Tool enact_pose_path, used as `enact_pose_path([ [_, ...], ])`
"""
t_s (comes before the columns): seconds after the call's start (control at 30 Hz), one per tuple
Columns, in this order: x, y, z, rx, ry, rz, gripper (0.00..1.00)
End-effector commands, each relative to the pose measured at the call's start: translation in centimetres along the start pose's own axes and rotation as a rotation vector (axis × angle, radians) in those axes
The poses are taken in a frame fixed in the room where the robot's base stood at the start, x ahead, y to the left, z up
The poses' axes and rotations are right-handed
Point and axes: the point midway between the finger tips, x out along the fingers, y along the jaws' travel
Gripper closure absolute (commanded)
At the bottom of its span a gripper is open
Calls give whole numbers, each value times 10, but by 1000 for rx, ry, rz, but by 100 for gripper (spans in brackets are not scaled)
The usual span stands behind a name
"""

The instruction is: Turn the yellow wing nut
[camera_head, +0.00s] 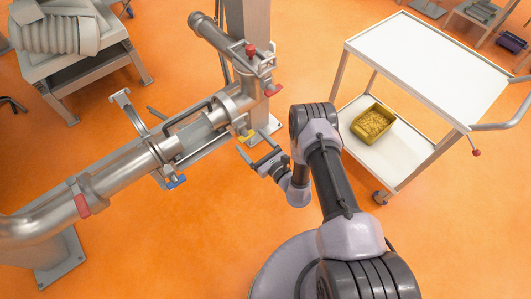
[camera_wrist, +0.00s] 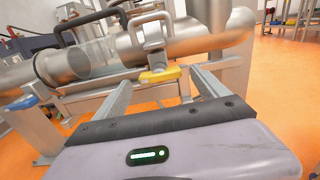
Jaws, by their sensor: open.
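The yellow wing nut (camera_head: 246,136) sits on the near side of the steel pipe assembly (camera_head: 205,122), below its right clamp. In the wrist view the yellow wing nut (camera_wrist: 160,75) lies roughly level, beyond and between my fingers. My gripper (camera_head: 253,151) is open, with its fingertips just short of the wing nut in the head view. In the wrist view my gripper (camera_wrist: 160,82) has a finger on each side with empty space between them. I cannot tell the exact gap to the nut.
A blue wing nut (camera_head: 176,182) and red handles (camera_head: 273,90) are on the same pipework. A white trolley (camera_head: 425,62) with a yellow bin (camera_head: 373,123) on its lower shelf stands to the right. The orange floor (camera_head: 190,245) in front is clear.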

Motion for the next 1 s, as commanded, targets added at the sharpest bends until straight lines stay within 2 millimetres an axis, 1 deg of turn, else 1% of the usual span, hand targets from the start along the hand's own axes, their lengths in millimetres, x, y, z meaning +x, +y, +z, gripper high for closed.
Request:
enact_pose_path([
  [0.03,-13,-1,4,5,4,-6,16],
  [0.3,-102,-2,6,6,3,-9,16],
  [0.4,-127,-1,4,3,2,-8,16],
  [0.5,-144,-1,2,2,2,-5,16],
  [0.6,-152,0,2,1,1,-3,16],
  [0.67,-154,0,1,0,0,-2,16],
  [1.0,-154,0,1,0,1,0,16],
])
